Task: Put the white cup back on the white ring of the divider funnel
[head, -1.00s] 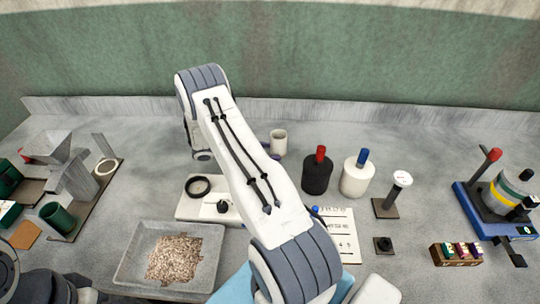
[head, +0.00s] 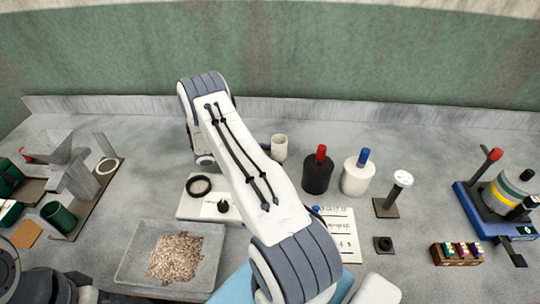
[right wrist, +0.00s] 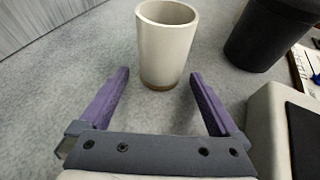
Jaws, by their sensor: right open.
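The white cup (head: 279,148) stands upright on the counter behind the black bottle, in the middle of the head view. In the right wrist view the cup (right wrist: 165,45) is just ahead of my right gripper (right wrist: 158,75). The purple fingers are open and nothing is held; the cup's base is near the gap between the fingertips. In the head view my right arm hides most of this gripper. The white ring (head: 106,166) of the divider funnel (head: 78,180) is at the left, on a brown board. My left gripper is not visible.
A black bottle (head: 317,176) and a white bottle (head: 355,179) stand right of the cup. A white scale with a black ring (head: 198,186) and a grain tray (head: 128,270) lie nearer. The counter behind, between funnel and arm, is clear.

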